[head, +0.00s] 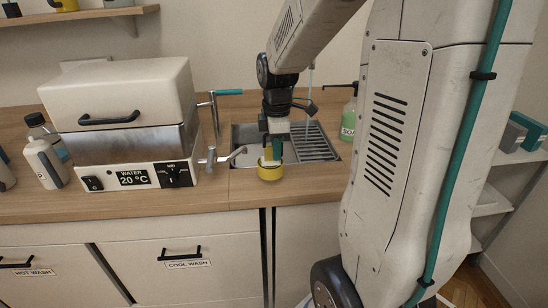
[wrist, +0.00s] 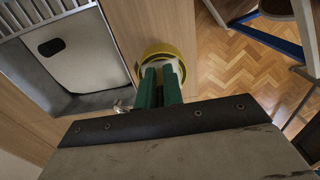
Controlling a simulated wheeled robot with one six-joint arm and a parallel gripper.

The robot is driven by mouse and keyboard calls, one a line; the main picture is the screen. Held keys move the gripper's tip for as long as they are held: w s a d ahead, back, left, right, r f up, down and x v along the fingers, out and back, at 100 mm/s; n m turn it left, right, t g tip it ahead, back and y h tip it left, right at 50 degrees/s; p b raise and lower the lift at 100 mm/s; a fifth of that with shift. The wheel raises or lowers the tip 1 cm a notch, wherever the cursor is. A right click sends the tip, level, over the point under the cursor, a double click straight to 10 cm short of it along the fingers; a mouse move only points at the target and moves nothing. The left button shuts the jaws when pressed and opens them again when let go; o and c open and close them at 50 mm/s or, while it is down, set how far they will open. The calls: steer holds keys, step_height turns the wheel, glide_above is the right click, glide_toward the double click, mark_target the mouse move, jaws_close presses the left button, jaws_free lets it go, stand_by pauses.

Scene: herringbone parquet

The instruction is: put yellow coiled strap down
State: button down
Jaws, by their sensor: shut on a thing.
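The yellow coiled strap (head: 270,173) is at the front part of the wooden counter, just before the sink. My gripper (head: 274,153) points down at it, with green fingers shut on it. In the wrist view the strap (wrist: 160,49) shows as a yellow ring with a pale inside, at the tips of my gripper's green fingers (wrist: 161,74). The fingers hide its near side. I cannot tell whether its underside touches the counter.
The sink (head: 318,143) lies behind the strap. A white water bath (head: 125,125) with a tap stands to the left. A green soap bottle (head: 349,120) stands right of the sink. The counter's front edge (head: 240,207) is close, with floor (wrist: 240,60) beyond.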

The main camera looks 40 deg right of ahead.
steer(key=shift+f, duration=1.5)
steer(key=shift+f, duration=0.2)
steer(key=c, duration=1.5)
jaws_free()
steer(key=shift+c, duration=0.2)
